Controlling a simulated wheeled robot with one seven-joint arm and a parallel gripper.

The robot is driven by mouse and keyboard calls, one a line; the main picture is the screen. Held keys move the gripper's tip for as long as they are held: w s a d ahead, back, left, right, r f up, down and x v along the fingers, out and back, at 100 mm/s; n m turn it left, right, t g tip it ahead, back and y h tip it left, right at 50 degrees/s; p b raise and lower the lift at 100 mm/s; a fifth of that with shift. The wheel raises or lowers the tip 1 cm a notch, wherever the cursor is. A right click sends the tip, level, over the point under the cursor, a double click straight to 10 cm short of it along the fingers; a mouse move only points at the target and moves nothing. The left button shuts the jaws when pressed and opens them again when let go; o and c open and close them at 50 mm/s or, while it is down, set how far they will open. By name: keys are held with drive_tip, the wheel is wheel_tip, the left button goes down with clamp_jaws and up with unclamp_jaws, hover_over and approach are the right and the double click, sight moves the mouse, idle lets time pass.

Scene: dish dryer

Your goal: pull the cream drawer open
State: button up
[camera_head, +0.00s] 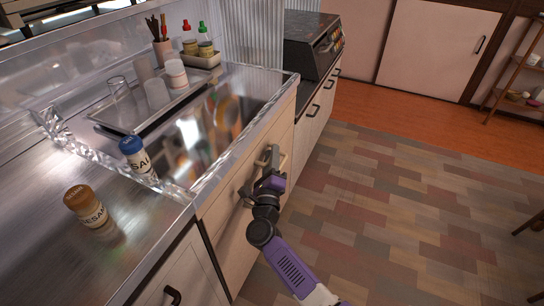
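The cream drawer front (225,212) is in the cabinet face under the sink, left of and behind my gripper. It looks flush with the cabinet. My gripper (273,158) is at the upper right of this cream front, close against it, at the end of my purple and dark arm. A pale handle-like bar (283,160) shows beside the fingertips. I cannot tell whether the fingers touch it or are around it. The fingers are small and partly hidden by the wrist, so their opening is unclear.
The steel counter holds a blue-capped bottle (137,158) and a brown-capped bottle (87,206). A tray (110,120) with cups stands by the sink. A dark oven (311,45) sits on the far cabinet. The patchwork floor (400,210) to the right is clear.

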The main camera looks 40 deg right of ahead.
clamp_jaws()
idle(1.4)
